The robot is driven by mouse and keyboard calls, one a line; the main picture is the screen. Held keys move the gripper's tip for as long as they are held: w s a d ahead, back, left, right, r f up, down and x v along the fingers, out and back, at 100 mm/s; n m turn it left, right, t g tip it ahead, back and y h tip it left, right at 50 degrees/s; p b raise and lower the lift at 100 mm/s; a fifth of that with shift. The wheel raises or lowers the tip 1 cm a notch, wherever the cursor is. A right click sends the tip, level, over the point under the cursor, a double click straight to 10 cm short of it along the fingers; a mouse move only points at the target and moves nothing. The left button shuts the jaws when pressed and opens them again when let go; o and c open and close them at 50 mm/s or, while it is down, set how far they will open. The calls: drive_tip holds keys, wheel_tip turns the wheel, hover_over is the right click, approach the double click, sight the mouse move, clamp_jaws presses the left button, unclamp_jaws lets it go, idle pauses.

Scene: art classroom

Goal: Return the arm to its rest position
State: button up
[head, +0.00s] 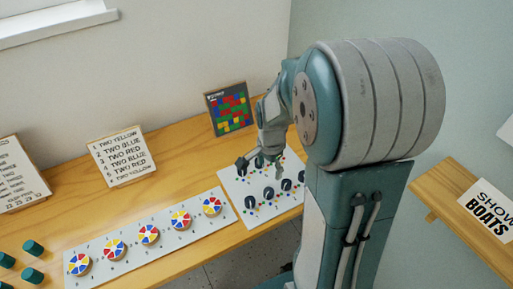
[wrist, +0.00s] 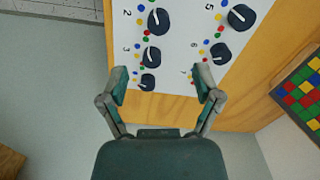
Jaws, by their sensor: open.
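My gripper (head: 261,170) hangs from my teal and grey arm over the right part of the wooden table, above a white panel of dark knobs. In the wrist view my gripper (wrist: 161,84) has its two fingers spread wide with nothing between them. The white panel (wrist: 185,48) lies beyond the fingertips, with the table's edge and grey floor below it. Dark knobs (wrist: 242,17) with white marks sit on the panel, ringed by small coloured dots. My arm hides part of the panel's right side in the head view.
A white strip (head: 130,262) with several coloured wheels lies left of the knob panel. A coloured block board (head: 229,108) and a word card (head: 122,156) lean at the wall. Teal cylinders (head: 33,247) stand at far left. A wooden shelf (head: 440,190) is at right.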

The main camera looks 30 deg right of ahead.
drive_tip(key=s+a+r+n+t, duration=0.2)
drive_tip(key=s+a+r+n, duration=0.3)
drive_tip(key=s+r+n, duration=0.1)
drive_tip(key=s+a+r+n+t, duration=0.3)
drive_tip(key=s+a+r+n, duration=0.2)
drive_tip(key=r+n, duration=0.3)
wheel_tip(320, 180, up, 4)
drive_tip(key=shift+s+a+f+n+t, duration=0.3)
drive_tip(key=shift+s+a+n, duration=0.1)
drive_tip(key=shift+s, duration=0.5)
drive_tip(key=shift+d, duration=0.15)
